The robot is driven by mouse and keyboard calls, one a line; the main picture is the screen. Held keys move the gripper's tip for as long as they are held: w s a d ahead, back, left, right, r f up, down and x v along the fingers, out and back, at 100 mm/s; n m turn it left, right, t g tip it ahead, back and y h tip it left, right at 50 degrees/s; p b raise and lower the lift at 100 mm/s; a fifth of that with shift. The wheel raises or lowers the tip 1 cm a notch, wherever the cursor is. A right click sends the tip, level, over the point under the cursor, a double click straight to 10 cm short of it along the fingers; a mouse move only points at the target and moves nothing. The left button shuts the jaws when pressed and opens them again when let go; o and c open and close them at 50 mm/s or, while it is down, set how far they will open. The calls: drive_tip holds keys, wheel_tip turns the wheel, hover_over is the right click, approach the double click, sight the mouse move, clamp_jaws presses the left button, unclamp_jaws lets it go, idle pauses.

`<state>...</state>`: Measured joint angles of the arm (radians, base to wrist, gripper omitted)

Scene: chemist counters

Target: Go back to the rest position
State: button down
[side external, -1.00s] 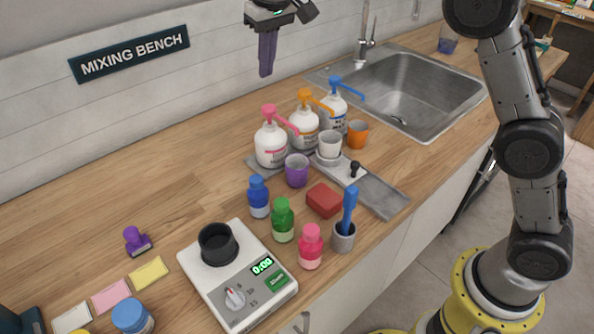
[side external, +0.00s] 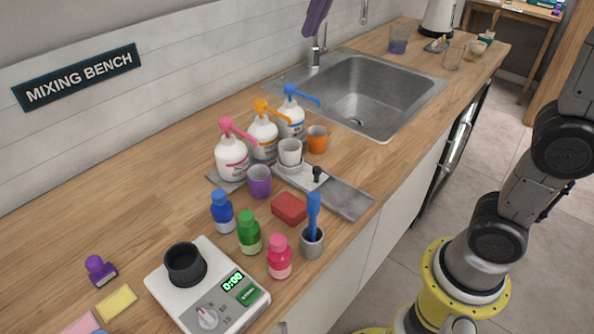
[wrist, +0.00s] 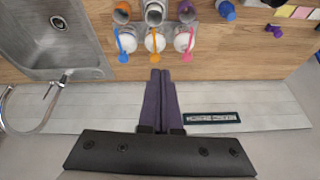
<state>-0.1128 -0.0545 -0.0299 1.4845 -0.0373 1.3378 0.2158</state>
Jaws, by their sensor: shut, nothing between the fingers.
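My gripper (wrist: 161,75) is shut and empty, its two dark purple fingers side by side in the wrist view. In the side view only the fingers (side external: 317,17) show at the top edge; the rest of the hand is out of the picture. It is high above the counter, near the back wall and left of the tap. It touches nothing.
Pump bottles with pink (side external: 231,158), orange (side external: 263,135) and blue (side external: 291,115) tops stand on the wooden counter below. A sink (side external: 375,90) with a tap (side external: 319,48) lies to the right. A scale (side external: 207,290), small bottles and cups stand nearer the front. The air around the gripper is clear.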

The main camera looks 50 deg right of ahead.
drive_tip(key=s+d+f+n+t, duration=0.1)
drive_tip(key=s+d+f, duration=0.2)
drive_tip(key=s+f, duration=1.4)
drive_tip(key=s, duration=0.3)
drive_tip(key=shift+s+d+f, duration=0.2)
drive_tip(key=shift+s+f, duration=0.05)
drive_tip(key=shift+s, duration=0.05)
